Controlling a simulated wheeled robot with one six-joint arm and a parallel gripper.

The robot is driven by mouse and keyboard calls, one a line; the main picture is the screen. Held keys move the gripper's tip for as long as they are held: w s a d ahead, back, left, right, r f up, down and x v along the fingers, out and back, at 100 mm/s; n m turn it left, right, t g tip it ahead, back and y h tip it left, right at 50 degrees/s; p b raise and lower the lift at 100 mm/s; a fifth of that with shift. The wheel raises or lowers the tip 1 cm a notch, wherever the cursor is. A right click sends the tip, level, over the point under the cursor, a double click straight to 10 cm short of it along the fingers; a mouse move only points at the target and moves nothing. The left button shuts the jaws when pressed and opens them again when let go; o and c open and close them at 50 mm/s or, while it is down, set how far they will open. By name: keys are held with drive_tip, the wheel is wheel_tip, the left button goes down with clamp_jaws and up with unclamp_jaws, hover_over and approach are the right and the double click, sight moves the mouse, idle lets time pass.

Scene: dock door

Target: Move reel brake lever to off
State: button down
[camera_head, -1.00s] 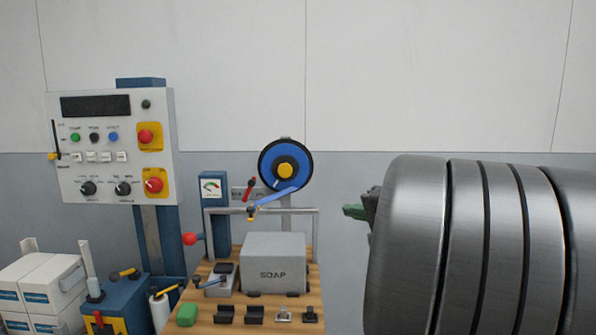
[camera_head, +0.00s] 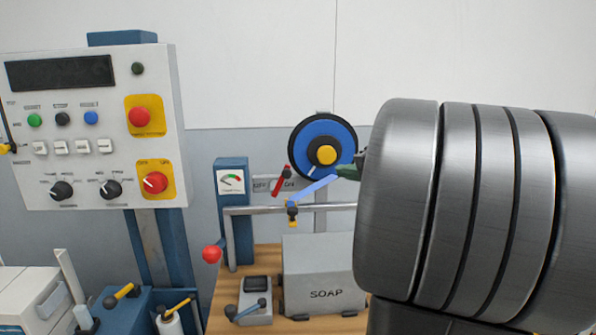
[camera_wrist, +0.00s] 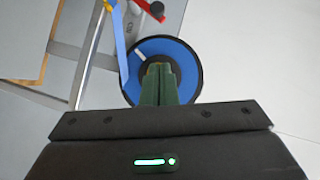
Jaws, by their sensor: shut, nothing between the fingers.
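The reel brake lever (camera_head: 280,181) is a short red handle on a small grey plate (camera_head: 258,186) marked OFF at left and ON at right. It is tilted, its upper end leaning right toward ON. In the wrist view the red lever (camera_wrist: 150,9) shows at the top edge, partly cut off. My gripper (camera_head: 345,172) has green fingers, seen at the lower right of the blue reel (camera_head: 333,133), right of the lever and apart from it. In the wrist view my gripper (camera_wrist: 158,72) is shut and empty, overlapping the reel (camera_wrist: 182,60).
A blue strip (camera_head: 313,190) runs from the reel down to a grey rail (camera_head: 250,210). Below stand a grey SOAP box (camera_head: 325,265) and a red ball knob (camera_head: 212,254). A gauge post (camera_head: 231,164) stands left of the lever. A control panel (camera_head: 90,130) is farther left.

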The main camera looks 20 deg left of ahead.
drive_tip(key=shift+w+a, duration=0.1)
drive_tip(key=shift+a, duration=0.1)
drive_tip(key=s+a+f+p+x, duration=0.1)
drive_tip(key=s+p+x, duration=0.1)
drive_tip(key=x, duration=1)
drive_tip(key=shift+a, duration=0.35)
drive_tip(key=shift+s+p, duration=0.1)
drive_tip(key=shift+p, duration=0.25)
drive_tip(key=shift+s+a+r, duration=0.1)
drive_tip(key=shift+a+r, duration=0.05)
drive_tip(key=shift+a, duration=0.1)
